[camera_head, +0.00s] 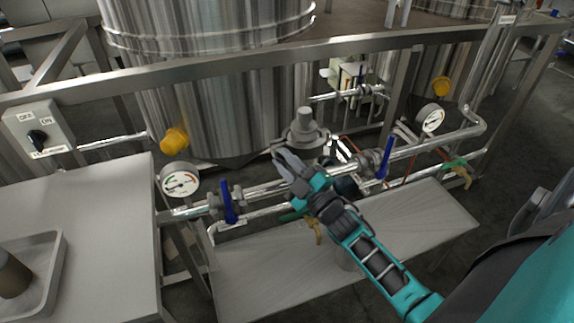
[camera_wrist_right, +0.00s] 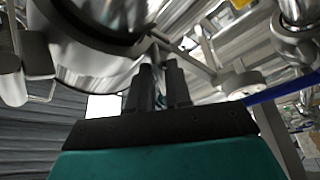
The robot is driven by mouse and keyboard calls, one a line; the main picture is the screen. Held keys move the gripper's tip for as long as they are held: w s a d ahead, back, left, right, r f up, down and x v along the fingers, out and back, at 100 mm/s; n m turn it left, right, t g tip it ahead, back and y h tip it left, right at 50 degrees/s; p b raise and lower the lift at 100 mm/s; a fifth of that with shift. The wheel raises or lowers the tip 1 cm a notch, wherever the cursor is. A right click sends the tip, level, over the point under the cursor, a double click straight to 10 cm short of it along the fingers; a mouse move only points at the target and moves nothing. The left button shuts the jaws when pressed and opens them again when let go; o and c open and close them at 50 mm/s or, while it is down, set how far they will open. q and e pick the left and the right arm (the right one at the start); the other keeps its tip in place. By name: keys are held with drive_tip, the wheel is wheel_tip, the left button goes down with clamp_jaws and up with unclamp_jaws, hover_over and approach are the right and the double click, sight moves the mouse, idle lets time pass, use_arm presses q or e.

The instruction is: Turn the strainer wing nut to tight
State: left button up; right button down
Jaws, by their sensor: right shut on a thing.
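The strainer appears to be the squat steel housing with a round top (camera_head: 306,128) on the pipework in front of the large tank. My right gripper (camera_head: 286,160) reaches the front of this housing. In the right wrist view its two dark fingers (camera_wrist_right: 158,82) are close together beside a rounded steel body (camera_wrist_right: 100,45). It is shut on a small part that the fingers almost wholly hide, apparently the strainer wing nut. The nut's angle cannot be made out. My left gripper is not in view.
Blue-handled valves stand on the pipe left (camera_head: 229,202) and right (camera_head: 385,158) of my gripper. Pressure gauges sit at left (camera_head: 180,181) and right (camera_head: 431,119). A steel rail (camera_head: 250,58) crosses behind. A low metal shelf (camera_head: 420,225) lies below; a tray (camera_head: 58,250) is on the left table.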

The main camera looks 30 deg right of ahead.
drive_tip(key=m+h, duration=0.2)
drive_tip(key=m, duration=0.2)
drive_tip(key=m+h, duration=0.2)
drive_tip(key=m, duration=0.2)
drive_tip(key=m+t+h, duration=0.1)
drive_tip(key=m+h, duration=0.1)
drive_tip(key=m, duration=0.3)
drive_tip(key=shift+a+f, duration=0.1)
drive_tip(key=shift+a, duration=0.1)
drive_tip(key=shift+m, duration=0.3)
drive_tip(key=c, duration=1.1)
unclamp_jaws()
drive_tip(key=shift+d+f+b, duration=0.1)
drive_tip(key=shift+b, duration=0.2)
